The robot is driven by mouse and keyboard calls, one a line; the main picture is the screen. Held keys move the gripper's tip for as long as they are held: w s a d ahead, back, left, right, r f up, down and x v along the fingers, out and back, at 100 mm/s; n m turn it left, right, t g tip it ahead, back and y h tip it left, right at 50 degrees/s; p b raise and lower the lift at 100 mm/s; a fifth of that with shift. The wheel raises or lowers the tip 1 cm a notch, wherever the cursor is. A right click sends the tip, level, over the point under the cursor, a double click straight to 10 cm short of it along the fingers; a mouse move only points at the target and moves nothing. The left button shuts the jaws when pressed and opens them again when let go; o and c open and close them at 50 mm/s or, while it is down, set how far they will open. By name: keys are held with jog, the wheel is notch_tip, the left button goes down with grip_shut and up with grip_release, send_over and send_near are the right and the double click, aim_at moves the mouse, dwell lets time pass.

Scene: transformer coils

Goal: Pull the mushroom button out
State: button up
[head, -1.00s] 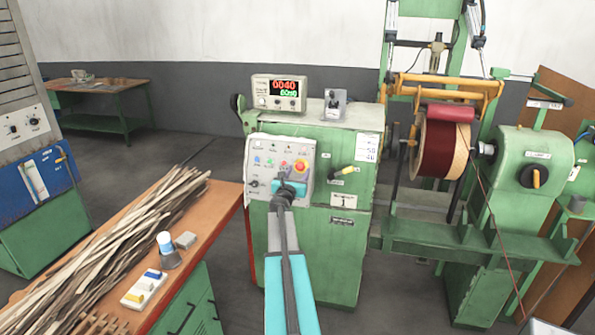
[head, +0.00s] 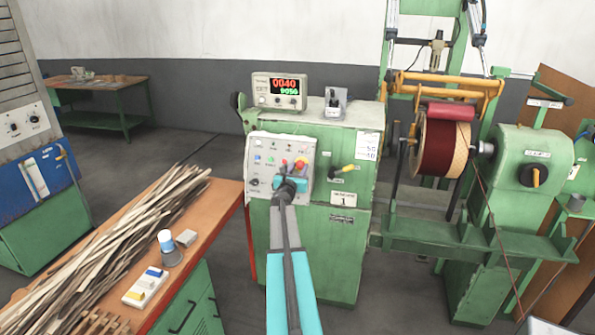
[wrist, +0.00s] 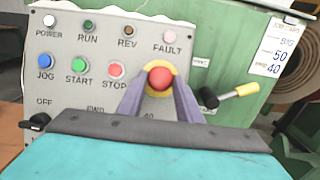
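My gripper (wrist: 160,88) is open in front of the panel. The gripper (head: 292,182) hides the panel's lower middle in the head view.
STOP (wrist: 116,70) and START (wrist: 79,65) buttons lie to the left, and a FAULT lamp (wrist: 169,37) is above. A workbench with wood strips (head: 130,230) stands at left.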

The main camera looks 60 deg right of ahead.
jog(key=shift+s+a+b, duration=0.4)
jog(key=shift+s+b, duration=0.05)
jog(key=shift+b, duration=0.1)
grip_shut()
jog(key=o, duration=0.9)
grip_release()
jog(key=o, duration=0.3)
jog(key=shift+s+r, duration=0.15)
jog(key=shift+r, duration=0.05)
jog(key=shift+w, duration=0.2)
jog(key=shift+a, duration=0.15)
